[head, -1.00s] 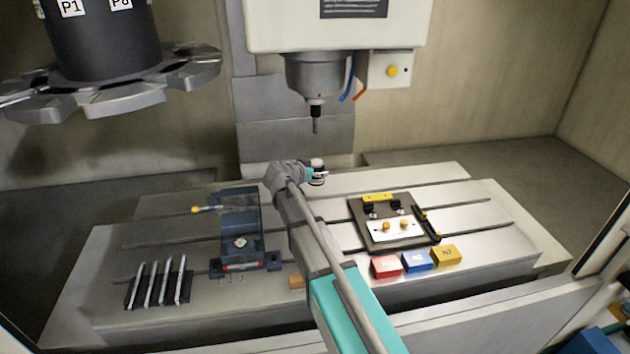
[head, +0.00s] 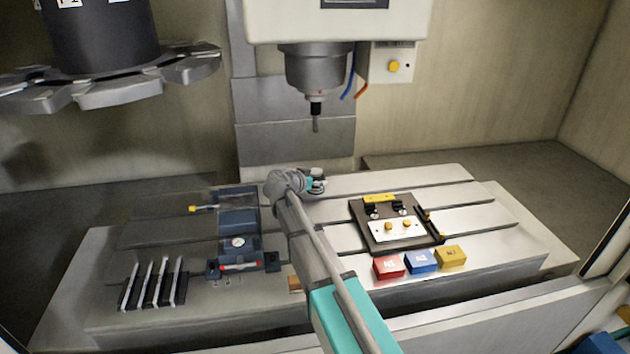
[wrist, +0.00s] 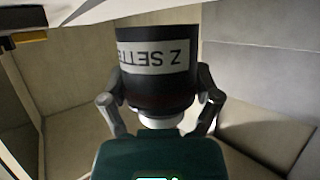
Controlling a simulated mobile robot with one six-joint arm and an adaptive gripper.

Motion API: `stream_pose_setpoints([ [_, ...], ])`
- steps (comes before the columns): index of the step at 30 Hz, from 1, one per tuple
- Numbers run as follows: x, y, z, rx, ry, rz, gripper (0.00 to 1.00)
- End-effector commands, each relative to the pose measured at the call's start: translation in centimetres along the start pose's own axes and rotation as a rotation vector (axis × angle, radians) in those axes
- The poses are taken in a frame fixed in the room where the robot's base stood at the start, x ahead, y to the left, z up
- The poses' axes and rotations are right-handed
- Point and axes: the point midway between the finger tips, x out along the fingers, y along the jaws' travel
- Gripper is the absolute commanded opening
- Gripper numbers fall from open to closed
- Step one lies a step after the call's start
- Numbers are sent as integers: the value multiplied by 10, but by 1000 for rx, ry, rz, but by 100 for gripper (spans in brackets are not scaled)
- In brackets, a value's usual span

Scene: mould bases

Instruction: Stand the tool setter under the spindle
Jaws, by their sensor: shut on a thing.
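The tool setter (wrist: 157,85) is a black cylinder with a white band reading "Z SETTE...", upside down in the wrist view. My gripper (wrist: 160,88) is shut on it, one finger on each side. In the head view my gripper (head: 312,182) is at the back of the machine table, and the tool setter (head: 317,174) shows small beyond it, partly hidden by my wrist. The spindle (head: 316,72) hangs above, with a thin dark tool (head: 316,118) pointing down over the setter. I cannot tell whether the setter touches the table.
A blue vise (head: 238,235) stands left of my arm, a rack of rods (head: 152,284) further left. A dark fixture plate (head: 372,244) lies to the right, with red (head: 389,267), blue (head: 421,261) and yellow (head: 451,256) blocks before it. A tool carousel (head: 110,80) hangs upper left.

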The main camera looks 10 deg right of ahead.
Motion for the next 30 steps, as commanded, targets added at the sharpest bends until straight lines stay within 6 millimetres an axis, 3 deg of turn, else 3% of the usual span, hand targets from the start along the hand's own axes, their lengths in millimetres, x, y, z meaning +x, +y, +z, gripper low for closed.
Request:
stream_pose_setpoints([
  [19, 4, 2, 12, -3, -3, 4, 20],
  [20, 4, 3, 13, -2, -5, 4, 82],
  [21, 4, 3, 13, -2, -6, 4, 90],
  [23, 4, 4, 13, -3, -6, 5, 100],
  [30, 4, 5, 15, -3, -6, 5, 100],
])
